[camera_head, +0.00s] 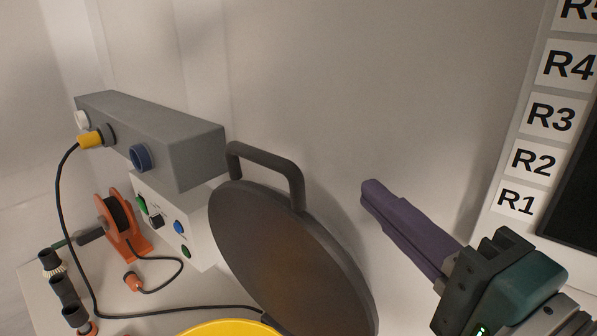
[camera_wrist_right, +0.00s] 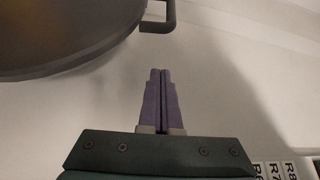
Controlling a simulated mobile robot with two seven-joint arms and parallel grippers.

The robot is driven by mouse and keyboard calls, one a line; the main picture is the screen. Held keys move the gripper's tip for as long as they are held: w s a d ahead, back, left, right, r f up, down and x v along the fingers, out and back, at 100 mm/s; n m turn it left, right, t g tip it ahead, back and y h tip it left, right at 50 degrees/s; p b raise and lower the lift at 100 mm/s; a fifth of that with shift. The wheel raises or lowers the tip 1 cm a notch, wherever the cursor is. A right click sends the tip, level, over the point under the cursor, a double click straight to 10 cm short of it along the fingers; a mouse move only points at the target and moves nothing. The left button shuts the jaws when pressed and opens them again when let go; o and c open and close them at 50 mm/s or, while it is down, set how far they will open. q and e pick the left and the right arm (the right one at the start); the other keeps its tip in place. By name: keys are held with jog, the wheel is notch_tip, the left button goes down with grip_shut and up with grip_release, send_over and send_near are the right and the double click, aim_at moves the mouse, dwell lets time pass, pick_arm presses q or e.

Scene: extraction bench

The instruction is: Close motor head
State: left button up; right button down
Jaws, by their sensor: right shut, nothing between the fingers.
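A large round dark disc-shaped lid (camera_head: 285,255) with a grey handle (camera_head: 268,158) on its upper edge stands steeply tilted in the middle of the head view; I take it for the motor head. Its rim also shows at the upper left of the right wrist view (camera_wrist_right: 60,35), with part of the handle (camera_wrist_right: 156,24). My right gripper (camera_head: 368,190) has purple fingers shut together and empty, to the right of the lid and handle, apart from them in the head view. In the right wrist view its fingertips (camera_wrist_right: 161,72) point toward the handle. My left gripper is out of view.
A grey box unit (camera_head: 150,130) with knobs stands left of the lid. An orange reel (camera_head: 122,225), a black cable and dark cylindrical parts (camera_head: 65,290) lie at the left. A yellow rim (camera_head: 230,328) shows below. A rack labelled R1 upward (camera_head: 515,199) stands at the right.

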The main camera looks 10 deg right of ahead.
aim_at(315, 223)
jog(key=w+a+p, duration=0.2)
jog(key=w+a, duration=0.3)
jog(key=shift+w+r+p, duration=0.1)
jog(key=shift+p, duration=0.2)
dwell(0.4)
